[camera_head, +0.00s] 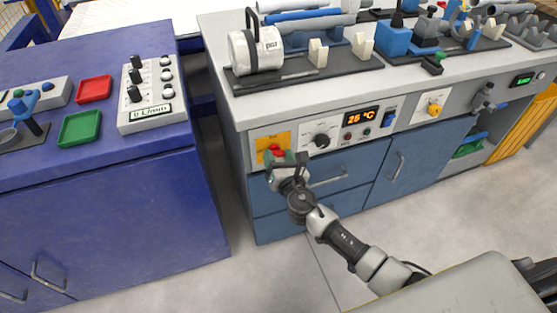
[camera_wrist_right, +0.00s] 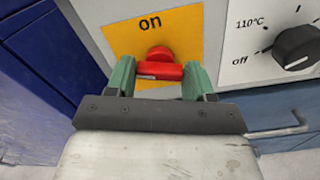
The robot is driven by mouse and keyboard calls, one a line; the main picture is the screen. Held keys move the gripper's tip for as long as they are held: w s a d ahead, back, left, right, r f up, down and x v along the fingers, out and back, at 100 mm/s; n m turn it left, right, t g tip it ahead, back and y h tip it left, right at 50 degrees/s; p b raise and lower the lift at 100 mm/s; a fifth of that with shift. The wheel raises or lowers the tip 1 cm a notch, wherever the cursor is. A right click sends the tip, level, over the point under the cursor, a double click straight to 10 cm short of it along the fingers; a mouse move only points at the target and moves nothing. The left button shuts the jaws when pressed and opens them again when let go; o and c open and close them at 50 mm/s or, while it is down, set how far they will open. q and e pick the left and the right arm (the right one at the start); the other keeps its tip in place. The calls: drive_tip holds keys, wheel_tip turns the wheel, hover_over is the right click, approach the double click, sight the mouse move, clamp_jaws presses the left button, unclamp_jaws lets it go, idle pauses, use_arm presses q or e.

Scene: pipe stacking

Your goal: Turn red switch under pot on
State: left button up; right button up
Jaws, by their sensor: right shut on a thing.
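The red switch (camera_wrist_right: 158,66) sits on a yellow plate (camera_wrist_right: 188,30) marked "on" in the right wrist view. In the head view the red switch (camera_head: 276,150) shows at the left end of the grey control panel, below the white pot (camera_head: 256,50). My right gripper (camera_wrist_right: 160,72) has its green fingers on either side of the switch's red bar, shut on it. The bar lies roughly level in the wrist picture. In the head view my right gripper (camera_head: 285,160) partly covers the switch and plate. My left gripper is not in view.
A black dial (camera_wrist_right: 298,48) is right of the plate, with a 25 °C display (camera_head: 361,117) farther right. Drawer handles (camera_head: 328,181) stick out below. A blue cabinet (camera_head: 110,210) stands left across a narrow gap. Floor in front is clear.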

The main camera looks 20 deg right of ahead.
drive_tip(key=m+b, duration=0.1)
drive_tip(key=m, duration=0.3)
drive_tip(key=m+b, duration=0.2)
drive_tip(key=m, duration=0.2)
drive_tip(key=shift+d+f+m, duration=0.1)
drive_tip(key=shift+f+m, duration=0.1)
drive_tip(key=shift+m, duration=0.5)
drive_tip(key=shift+m+b, duration=0.3)
drive_tip(key=shift+m, duration=0.9)
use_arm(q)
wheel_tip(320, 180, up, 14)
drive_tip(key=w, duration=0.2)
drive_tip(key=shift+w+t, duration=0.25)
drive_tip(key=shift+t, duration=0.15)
use_arm(e)
drive_tip(key=shift+m, duration=1.2)
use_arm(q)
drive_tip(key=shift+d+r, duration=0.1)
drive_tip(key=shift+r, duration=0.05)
use_arm(e)
drive_tip(key=o, duration=0.9)
drive_tip(key=shift+o, duration=0.2)
drive_tip(key=shift+s, duration=0.1)
